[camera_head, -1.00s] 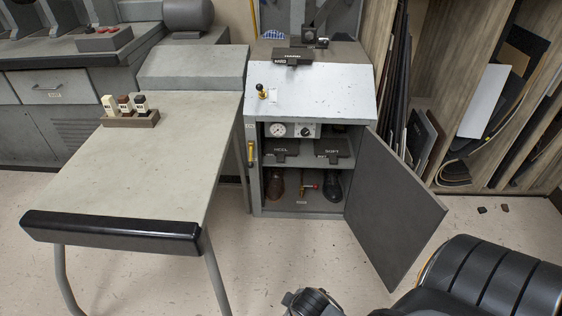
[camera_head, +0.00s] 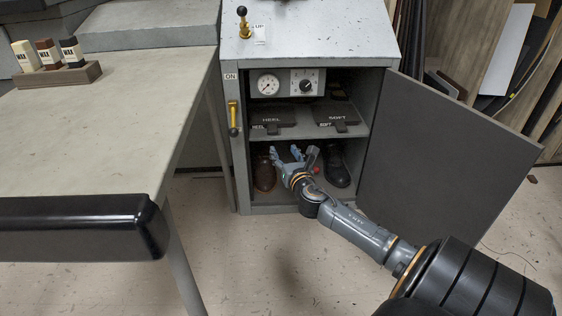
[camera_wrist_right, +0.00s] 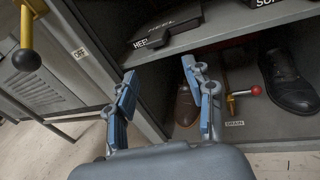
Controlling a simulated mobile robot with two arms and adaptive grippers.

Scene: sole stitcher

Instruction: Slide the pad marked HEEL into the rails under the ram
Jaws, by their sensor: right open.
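The dark pad marked HEEL (camera_head: 272,119) lies on the middle shelf of the open cabinet, at the left. It also shows in the right wrist view (camera_wrist_right: 172,20), with a tab labelled HEEL at its front edge. A similar pad marked SOFT (camera_head: 335,116) lies beside it on the right. My right gripper (camera_head: 286,153) is open and empty, in front of the cabinet and below the shelf edge, apart from the HEEL pad. In the right wrist view its blue fingers (camera_wrist_right: 158,88) are spread below the pad. The ram and rails are out of the head view. My left gripper is not in view.
The cabinet door (camera_head: 440,165) stands open to the right. A brown shoe (camera_head: 264,173), a black shoe (camera_head: 337,166) and a red-knobbed drain valve (camera_wrist_right: 244,93) are on the cabinet floor. A yellow lever (camera_head: 233,117) is on the left post. A table (camera_head: 110,120) stands left.

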